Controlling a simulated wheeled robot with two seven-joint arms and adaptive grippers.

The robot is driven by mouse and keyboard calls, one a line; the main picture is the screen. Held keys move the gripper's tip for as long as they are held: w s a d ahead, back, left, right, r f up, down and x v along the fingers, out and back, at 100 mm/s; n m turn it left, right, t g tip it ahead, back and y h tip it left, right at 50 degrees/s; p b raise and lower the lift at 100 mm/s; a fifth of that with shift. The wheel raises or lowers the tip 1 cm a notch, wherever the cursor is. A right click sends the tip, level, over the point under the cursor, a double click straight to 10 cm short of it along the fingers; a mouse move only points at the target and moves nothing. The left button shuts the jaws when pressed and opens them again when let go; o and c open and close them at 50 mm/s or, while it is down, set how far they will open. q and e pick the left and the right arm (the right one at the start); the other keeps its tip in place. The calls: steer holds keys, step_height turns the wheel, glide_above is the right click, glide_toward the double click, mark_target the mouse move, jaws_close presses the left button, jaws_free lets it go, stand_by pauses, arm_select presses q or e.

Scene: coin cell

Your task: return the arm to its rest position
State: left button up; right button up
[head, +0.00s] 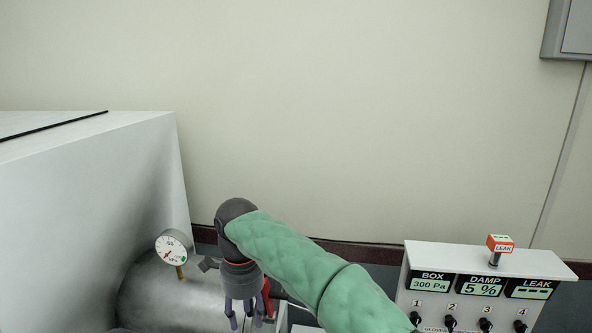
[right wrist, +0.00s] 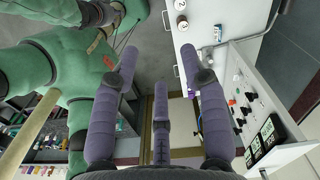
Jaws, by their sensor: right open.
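My right arm (head: 290,262) in its green sleeve comes in from the lower right of the head view and bends down at a dark wrist. My right gripper (head: 248,318) hangs below that wrist, its purple fingers cut off by the bottom edge. In the right wrist view the right gripper (right wrist: 160,75) shows its purple fingers spread apart, with nothing between them. My left gripper does not show in the head view, and I cannot make it out in the right wrist view.
A pressure gauge (head: 171,246) rises from a metal cylinder (head: 150,290) beside a large white box (head: 90,210). The right wrist view shows a white bench (right wrist: 205,25) with small containers.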

steer(key=w+d+f+n+y, duration=0.1)
steer(key=d+f+n, duration=0.15)
steer(key=f, duration=0.85)
steer(key=w+d+f+n+g+y, duration=0.15)
steer(key=d+f, duration=0.25)
steer(key=f, duration=0.7)
steer(key=d+f+n, duration=0.3)
steer(key=f, duration=0.8)
steer(key=s+d+f+n+y, duration=0.25)
steer(key=s+d+f, duration=0.55)
steer(key=s+f, duration=0.55)
steer(key=s+d+f+n+t+h, duration=0.1)
steer(key=s+d+f+n+t, duration=0.25)
steer(key=s, duration=0.75)
arm_select(q)
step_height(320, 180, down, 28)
steer(key=b, duration=2.8)
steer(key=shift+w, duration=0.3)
arm_select(e)
step_height(320, 180, down, 28)
steer(key=w+n+g, duration=0.1)
steer(key=w, duration=0.1)
steer(key=shift+a+g, duration=0.3)
steer(key=shift+a, duration=0.05)
steer(key=shift+s+r, duration=0.1)
